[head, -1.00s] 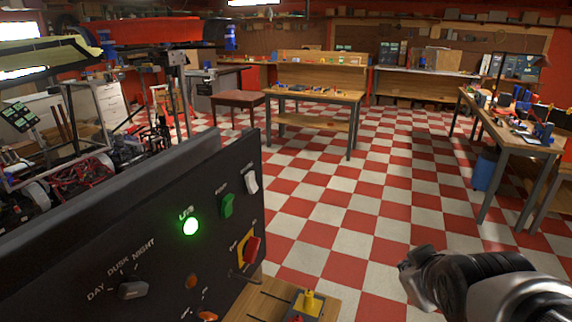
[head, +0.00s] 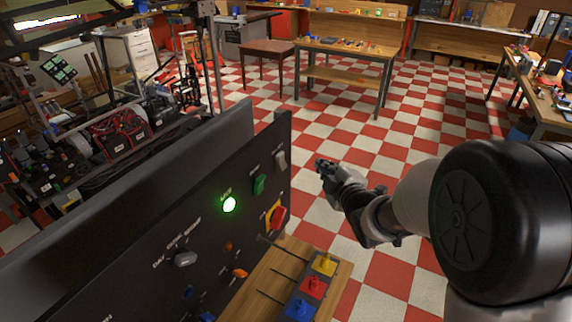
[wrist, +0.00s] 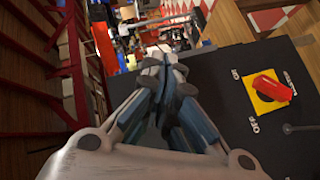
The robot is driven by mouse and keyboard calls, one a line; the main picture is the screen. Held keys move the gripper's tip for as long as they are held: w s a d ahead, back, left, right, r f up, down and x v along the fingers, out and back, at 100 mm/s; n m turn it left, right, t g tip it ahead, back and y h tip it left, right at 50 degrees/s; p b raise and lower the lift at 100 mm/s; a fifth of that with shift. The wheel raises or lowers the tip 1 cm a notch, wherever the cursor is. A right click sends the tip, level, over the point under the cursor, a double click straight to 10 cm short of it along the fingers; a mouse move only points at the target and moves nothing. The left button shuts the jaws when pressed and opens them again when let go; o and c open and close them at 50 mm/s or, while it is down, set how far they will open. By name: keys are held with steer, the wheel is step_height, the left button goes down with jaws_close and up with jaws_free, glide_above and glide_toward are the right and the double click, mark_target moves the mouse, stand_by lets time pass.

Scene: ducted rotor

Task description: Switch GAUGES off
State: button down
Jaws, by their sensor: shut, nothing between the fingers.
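A black control panel (head: 140,270) stands at the lower left in the head view. I cannot read a GAUGES label on it. Its upper right holds a pale rocker switch (head: 281,160), a green rocker (head: 259,184) and a lit green button (head: 229,204). Below them a red rotary switch (head: 278,217) sits on a yellow plate; the wrist view shows this red switch (wrist: 272,88) too, with ON and OFF marks. My gripper (head: 322,165) is shut and empty, to the right of the panel and apart from the pale rocker. Its closed fingers (wrist: 162,62) fill the middle of the wrist view.
A grey knob (head: 185,259) with DAY, DUSK and NIGHT marks and orange and blue controls sit lower on the panel. Checkered floor (head: 420,130) is open beyond; workbenches stand farther back.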

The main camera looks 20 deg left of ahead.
mark_target(282, 161)
steer(key=shift+a, duration=0.1)
steer(key=a+f+b, duration=0.2)
steer(key=a+f, duration=0.1)
steer(key=a, duration=0.4)
steer(key=shift+w+a+f, duration=0.35)
steer(key=shift+f, duration=0.05)
steer(key=shift+b, duration=0.3)
stand_by(0.9)
steer(key=shift+a+f+b, duration=0.2)
steer(key=shift+a+b, duration=0.2)
steer(key=shift+b, duration=0.2)
steer(key=shift+a+f+b, duration=0.15)
steer(key=shift+a+b, duration=0.2)
steer(key=shift+a, duration=0.05)
stand_by(0.4)
steer(key=shift+d, duration=0.15)
steer(key=shift+d+r, duration=0.4)
steer(key=shift+d, duration=0.3)
